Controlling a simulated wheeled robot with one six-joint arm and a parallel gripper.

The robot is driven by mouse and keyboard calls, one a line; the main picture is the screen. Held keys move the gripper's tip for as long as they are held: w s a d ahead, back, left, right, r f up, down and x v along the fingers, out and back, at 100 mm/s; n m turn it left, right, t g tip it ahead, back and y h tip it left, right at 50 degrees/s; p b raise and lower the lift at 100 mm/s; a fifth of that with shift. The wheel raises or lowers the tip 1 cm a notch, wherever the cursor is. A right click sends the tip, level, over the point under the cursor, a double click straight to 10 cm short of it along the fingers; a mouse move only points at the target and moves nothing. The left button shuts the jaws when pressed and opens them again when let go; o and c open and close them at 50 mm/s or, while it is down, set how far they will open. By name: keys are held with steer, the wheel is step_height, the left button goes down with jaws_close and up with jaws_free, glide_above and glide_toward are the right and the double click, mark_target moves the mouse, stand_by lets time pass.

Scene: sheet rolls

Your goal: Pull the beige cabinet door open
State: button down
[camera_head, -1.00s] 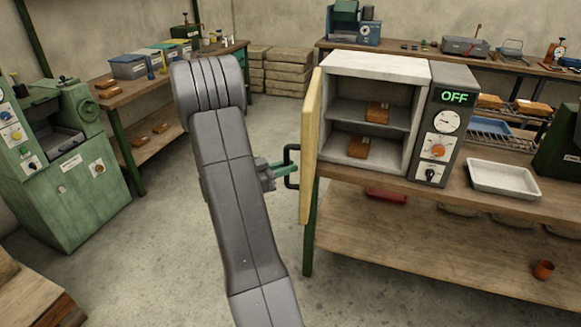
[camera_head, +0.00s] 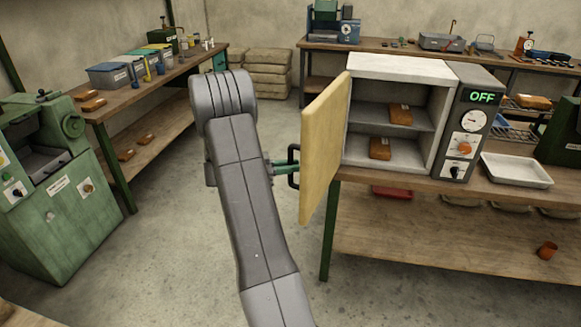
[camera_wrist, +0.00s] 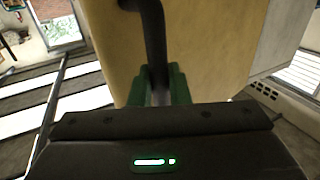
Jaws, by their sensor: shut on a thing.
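The beige cabinet door (camera_head: 325,150) stands swung open at the left side of the pale cabinet (camera_head: 400,68). Its dark handle (camera_head: 292,167) is on the door's outer face. My gripper (camera_head: 282,166) is shut on the handle, its green fingers around the bar. In the wrist view the green fingers (camera_wrist: 160,86) close on the dark handle bar (camera_wrist: 154,40), with the beige door (camera_wrist: 215,50) filling the space behind. The cabinet interior shows two shelf levels with orange-brown blocks (camera_head: 401,114) on them.
A control panel (camera_head: 467,125) reading OFF is at the cabinet's right, beside a white tray (camera_head: 516,170). The wooden bench (camera_head: 430,235) carries the cabinet. A green machine (camera_head: 55,200) stands at left. Open floor (camera_head: 190,250) lies between them.

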steer(key=shift+w+r, duration=0.1)
steer(key=shift+r, duration=0.05)
steer(key=c, duration=1.5)
jaws_free()
steer(key=shift+d, duration=0.2)
steer(key=shift+o, duration=0.2)
steer(key=shift+a, duration=0.1)
steer(key=b+v, duration=0.2)
steer(key=v, duration=1.1)
steer(key=shift+a, duration=0.35)
steer(key=p+x, duration=0.2)
steer(key=x, duration=1.1)
steer(key=shift+d, duration=0.4)
